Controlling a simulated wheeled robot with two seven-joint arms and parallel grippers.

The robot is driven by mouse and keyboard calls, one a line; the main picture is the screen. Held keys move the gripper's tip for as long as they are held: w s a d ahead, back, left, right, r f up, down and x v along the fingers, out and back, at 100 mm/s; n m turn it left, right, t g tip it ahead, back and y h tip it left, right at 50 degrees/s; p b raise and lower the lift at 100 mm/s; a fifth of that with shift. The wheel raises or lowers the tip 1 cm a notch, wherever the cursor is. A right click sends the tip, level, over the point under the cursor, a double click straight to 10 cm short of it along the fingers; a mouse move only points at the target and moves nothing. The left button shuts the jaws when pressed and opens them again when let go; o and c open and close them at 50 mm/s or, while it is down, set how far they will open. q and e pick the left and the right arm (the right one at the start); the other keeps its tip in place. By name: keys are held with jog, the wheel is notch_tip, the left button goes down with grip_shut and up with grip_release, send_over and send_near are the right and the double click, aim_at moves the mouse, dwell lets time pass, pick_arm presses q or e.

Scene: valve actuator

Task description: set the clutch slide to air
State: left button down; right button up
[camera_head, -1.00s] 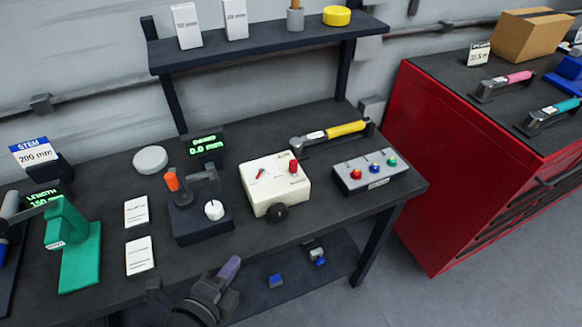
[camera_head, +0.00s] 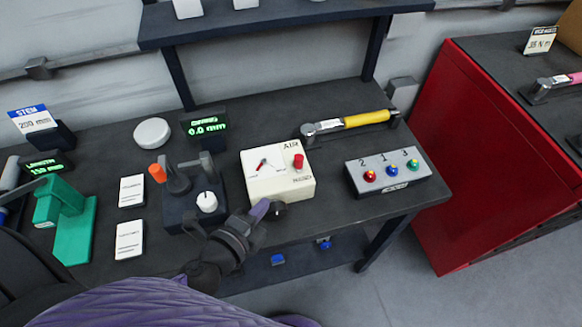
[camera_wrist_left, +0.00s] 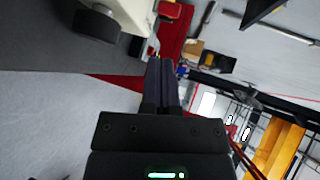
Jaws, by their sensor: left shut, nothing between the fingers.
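A cream box (camera_head: 265,187) marked AIR at its top right stands on the dark bench. Its top has a small dial with a red pointer (camera_head: 262,164) and a red knob (camera_head: 298,161). A round black knob (camera_head: 279,209) sticks out from its front; a dark round knob (camera_wrist_left: 97,24) shows at the upper left of the left wrist view. I cannot tell which part is the clutch slide. My left gripper (camera_head: 262,208) is shut and empty, its purple fingertips at the box's front just left of the black knob. Whether they touch is unclear. My right gripper is not in view.
Left of the box is a dark unit with an orange-tipped lever (camera_head: 158,173) and white knob (camera_head: 207,201). Right of it is a three-button panel (camera_head: 388,172); behind is a yellow-handled tool (camera_head: 350,122). A shelf (camera_head: 280,22) hangs above. A red cabinet (camera_head: 480,150) stands right.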

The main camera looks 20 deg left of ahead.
aim_at(296, 165)
pick_arm(q)
jog(key=x, duration=0.7)
jog(key=r+x, duration=0.1)
jog(key=x, duration=0.3)
jog(key=shift+w+d, duration=0.1)
jog(key=shift+w, duration=0.3)
jog(key=w+a, duration=0.2)
jog(key=w, duration=0.1)
jog(key=shift+w+a, duration=0.2)
